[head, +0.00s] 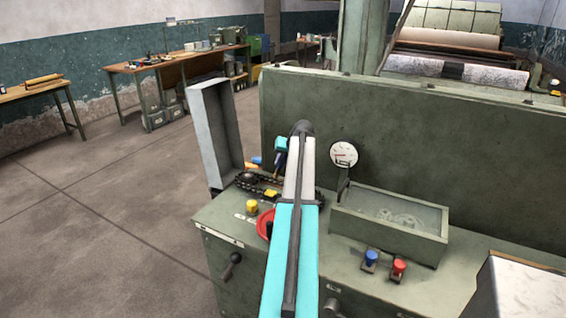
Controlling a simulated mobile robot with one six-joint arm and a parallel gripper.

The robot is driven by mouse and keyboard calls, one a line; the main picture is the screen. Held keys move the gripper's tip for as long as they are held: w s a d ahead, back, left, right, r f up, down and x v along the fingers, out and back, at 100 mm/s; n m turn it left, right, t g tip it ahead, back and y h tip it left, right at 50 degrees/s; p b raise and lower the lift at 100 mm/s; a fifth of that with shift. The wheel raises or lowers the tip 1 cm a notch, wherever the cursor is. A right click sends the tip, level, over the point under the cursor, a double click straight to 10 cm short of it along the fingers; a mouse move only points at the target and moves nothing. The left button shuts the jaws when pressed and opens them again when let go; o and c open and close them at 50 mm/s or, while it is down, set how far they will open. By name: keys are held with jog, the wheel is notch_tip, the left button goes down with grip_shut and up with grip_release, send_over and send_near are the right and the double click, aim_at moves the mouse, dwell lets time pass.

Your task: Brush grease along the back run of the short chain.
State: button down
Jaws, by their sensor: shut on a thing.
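The short chain (236,187) lies in a dark loop on the green machine's top, around a sprocket (248,179) at its left end. My arm hides much of the loop's middle and right part. My gripper (279,163) points down over the back side of the chain, just right of the sprocket. It is shut on a small, thin brush (276,174), whose tip is close to the chain. I cannot tell whether the bristles touch it or whether grease is on them.
A grey open cover (211,130) stands upright left of the chain. A yellow block (271,194), a yellow button (252,207) and a red handwheel (264,226) are near the chain's front. A tall green panel (430,140) rises behind.

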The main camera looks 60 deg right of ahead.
jog(key=shift+w, duration=1.7)
jog(key=shift+w, duration=0.15)
jog(key=shift+w, duration=1.65)
jog(key=shift+r, duration=0.2)
jog(key=shift+r+p, duration=1.35)
jog(key=shift+r, duration=1.5)
notch_tip(320, 180, up, 3)
jog(key=shift+p, duration=0.65)
